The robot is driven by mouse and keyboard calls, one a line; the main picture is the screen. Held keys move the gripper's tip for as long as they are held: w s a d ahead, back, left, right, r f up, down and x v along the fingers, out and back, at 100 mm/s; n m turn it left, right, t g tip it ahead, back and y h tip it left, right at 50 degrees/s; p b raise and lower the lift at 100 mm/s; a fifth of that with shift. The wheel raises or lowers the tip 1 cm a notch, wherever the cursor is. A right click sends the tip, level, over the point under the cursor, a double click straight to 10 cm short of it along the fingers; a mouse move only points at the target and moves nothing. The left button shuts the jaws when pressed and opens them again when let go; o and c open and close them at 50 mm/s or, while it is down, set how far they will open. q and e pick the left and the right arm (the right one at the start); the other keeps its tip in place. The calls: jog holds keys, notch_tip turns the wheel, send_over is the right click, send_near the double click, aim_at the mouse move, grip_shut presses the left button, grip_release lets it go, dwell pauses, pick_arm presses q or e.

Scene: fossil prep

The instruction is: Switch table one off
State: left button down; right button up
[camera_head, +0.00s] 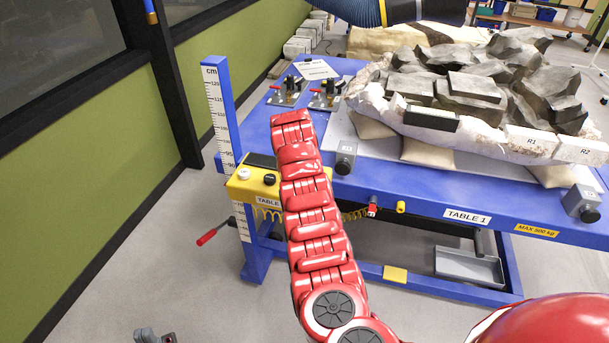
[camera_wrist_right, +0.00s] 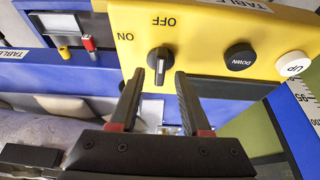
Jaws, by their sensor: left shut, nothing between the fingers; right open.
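The yellow control box (camera_head: 240,189) is on the near left corner of the blue table one (camera_head: 465,198). In the right wrist view its yellow panel (camera_wrist_right: 205,42) carries a black rotary knob (camera_wrist_right: 158,62) with ON and OFF printed beside it. The knob's grip runs roughly up and down in that view; I cannot tell which end is its pointer. My right gripper (camera_wrist_right: 159,78) is open, with its fingertips on either side of the knob; contact is unclear. The head view hides it behind my red arm. My left gripper (camera_head: 155,335) is shut and empty, low at the left.
A black DOWN button (camera_wrist_right: 239,56) and a white UP button (camera_wrist_right: 291,65) sit beside the knob. A red-handled lever (camera_head: 208,237) sticks out left of the table. A large fossil block (camera_head: 470,85) lies on top. Floor at the left is clear.

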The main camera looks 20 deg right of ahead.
jog(key=b+v, duration=0.2)
jog(key=v, duration=1.4)
jog(key=shift+b, duration=0.4)
jog(key=shift+s, duration=0.1)
